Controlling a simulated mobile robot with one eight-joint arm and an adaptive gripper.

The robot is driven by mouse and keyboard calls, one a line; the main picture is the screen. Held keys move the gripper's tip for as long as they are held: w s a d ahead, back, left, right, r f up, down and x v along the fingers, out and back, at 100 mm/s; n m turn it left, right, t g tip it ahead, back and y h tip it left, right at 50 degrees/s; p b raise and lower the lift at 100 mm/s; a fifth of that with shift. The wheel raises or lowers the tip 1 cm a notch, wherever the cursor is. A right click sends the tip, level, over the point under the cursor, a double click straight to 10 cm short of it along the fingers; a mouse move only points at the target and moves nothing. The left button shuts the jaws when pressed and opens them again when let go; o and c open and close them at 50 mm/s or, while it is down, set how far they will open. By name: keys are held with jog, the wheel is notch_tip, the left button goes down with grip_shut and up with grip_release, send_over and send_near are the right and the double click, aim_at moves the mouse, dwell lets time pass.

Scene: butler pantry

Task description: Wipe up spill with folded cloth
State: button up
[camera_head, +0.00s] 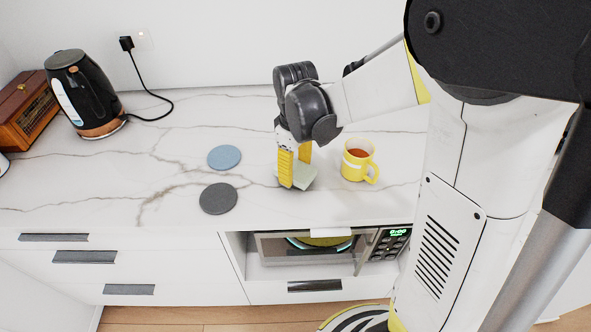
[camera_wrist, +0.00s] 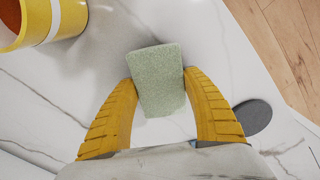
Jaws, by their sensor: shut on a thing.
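The folded cloth (camera_head: 304,178) is a small pale green block on the white marble counter. It shows large in the wrist view (camera_wrist: 158,80), between the two yellow fingers. My gripper (camera_head: 296,172) points down and is shut on the cloth, one finger on each side. The cloth is low at the counter top; I cannot tell whether it touches the surface. I cannot make out a clear spill. A faint grey-brown patch (camera_wrist: 108,66) lies beside the cloth in the wrist view, but it may be shadow or marble veining.
A yellow mug (camera_head: 357,160) of brown liquid stands close right of my gripper. A blue coaster (camera_head: 224,157) and a dark grey coaster (camera_head: 218,199) lie to the left. A black kettle (camera_head: 82,95) stands far left. The counter's front edge is near; a microwave (camera_head: 318,254) sits below.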

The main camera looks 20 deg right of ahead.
notch_tip(320, 180, up, 6)
jog(key=p, duration=0.4)
jog(key=shift+r, duration=0.1)
